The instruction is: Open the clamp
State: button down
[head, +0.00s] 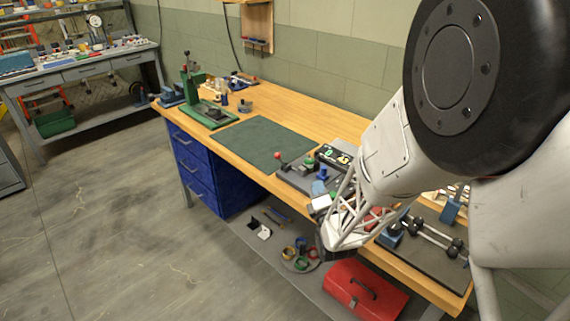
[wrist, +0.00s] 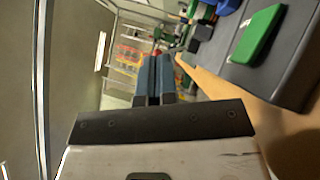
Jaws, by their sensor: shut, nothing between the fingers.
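A lever with a red ball knob (head: 278,155) stands up from a dark grey fixture plate (head: 290,177) near the front edge of the bench. It looks like the clamp's handle, but the clamp's jaws are too small to make out. In the wrist view my gripper (wrist: 155,60) is shut and empty, its two blue-grey fingers side by side. A small red spot shows just beyond the fingertips; I cannot tell whether it is the knob. In the head view my gripper's fingers are not clear; my wrist is in front of the bench's edge, to the right of the lever.
A green block (wrist: 258,35) lies on a grey surface at the wrist view's upper right. A green mat (head: 255,143) and green press (head: 195,85) are farther left on the bench. A black dumbbell-like part (head: 430,235) lies right. A red toolbox (head: 365,290) sits below.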

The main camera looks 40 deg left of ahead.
aim_at(278, 158)
jog(key=s+a+f+n+g+y, duration=0.1)
jog(key=s+a+f+n+y, duration=0.2)
jog(key=s, duration=0.3)
jog(key=shift+s+a+f+n, duration=0.25)
jog(key=shift+a+f+n, duration=0.15)
jog(key=shift+a+f, duration=0.45)
jog(key=shift+a+r, duration=0.1)
jog(key=x, duration=1.4)
